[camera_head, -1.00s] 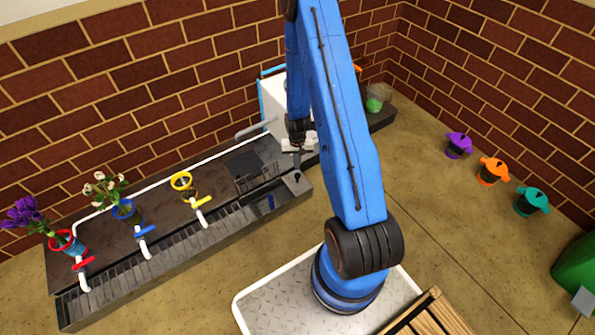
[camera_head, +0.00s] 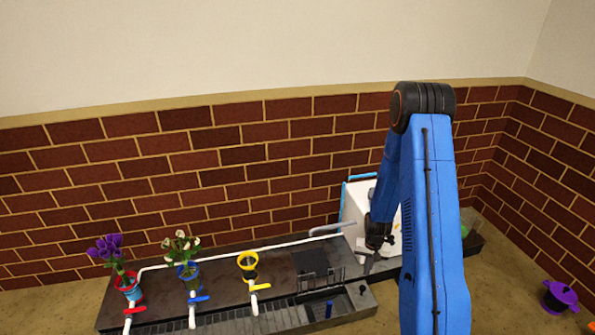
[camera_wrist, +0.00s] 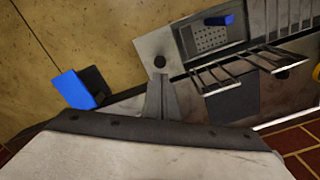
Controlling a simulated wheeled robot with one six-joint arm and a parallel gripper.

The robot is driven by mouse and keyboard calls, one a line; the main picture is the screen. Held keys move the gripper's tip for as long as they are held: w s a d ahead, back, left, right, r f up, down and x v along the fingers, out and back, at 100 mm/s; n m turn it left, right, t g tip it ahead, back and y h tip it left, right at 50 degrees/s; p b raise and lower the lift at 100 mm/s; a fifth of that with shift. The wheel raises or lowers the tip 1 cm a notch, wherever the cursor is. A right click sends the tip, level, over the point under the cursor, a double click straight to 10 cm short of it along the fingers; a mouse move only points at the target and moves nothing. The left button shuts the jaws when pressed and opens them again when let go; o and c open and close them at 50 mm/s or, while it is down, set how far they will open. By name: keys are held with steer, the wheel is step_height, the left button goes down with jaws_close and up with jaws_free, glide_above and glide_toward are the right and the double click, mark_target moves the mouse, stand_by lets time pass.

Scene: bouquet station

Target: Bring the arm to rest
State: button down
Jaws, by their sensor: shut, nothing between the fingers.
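My arm is blue with dark joints and rises on the right of the head view, its forearm folded down in front of a white box. My gripper (camera_head: 366,264) points downward above the right end of the dark counter (camera_head: 215,285). In the wrist view my gripper (camera_wrist: 160,82) shows as narrow grey fingers closed together, with nothing between them. A grey basin (camera_wrist: 210,38) with a small blue item (camera_wrist: 218,20) lies beyond the fingertips there.
A red pot (camera_head: 130,292) with purple flowers, a blue pot (camera_head: 188,271) with white flowers and an empty yellow pot (camera_head: 248,265) stand on the counter. The white box (camera_head: 355,215) is behind my forearm. A purple pot (camera_head: 560,296) stands at right.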

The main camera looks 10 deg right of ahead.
steer(key=s+a+r+n+t, duration=0.1)
steer(key=s+a+r, duration=0.15)
steer(key=r, duration=0.75)
steer(key=s+a+r+n, duration=0.1)
steer(key=a+r, duration=0.2)
steer(key=r, duration=0.8)
steer(key=s+a+r+n+t, duration=0.1)
steer(key=s+a+r, duration=0.15)
steer(key=r, duration=0.75)
steer(key=s+a+r+n+t, duration=0.1)
steer(key=s+a+r, duration=0.3)
steer(key=s+r, duration=0.5)
steer(key=s+a+r+n+t, duration=0.1)
steer(key=s+a+r, duration=0.2)
steer(key=s+r, duration=0.6)
steer(key=s, duration=0.6)
steer(key=shift+s+a+n+t, duration=0.15)
steer(key=shift+a+n+t, duration=0.15)
steer(key=shift+a+t, duration=0.1)
stand_by(2.1)
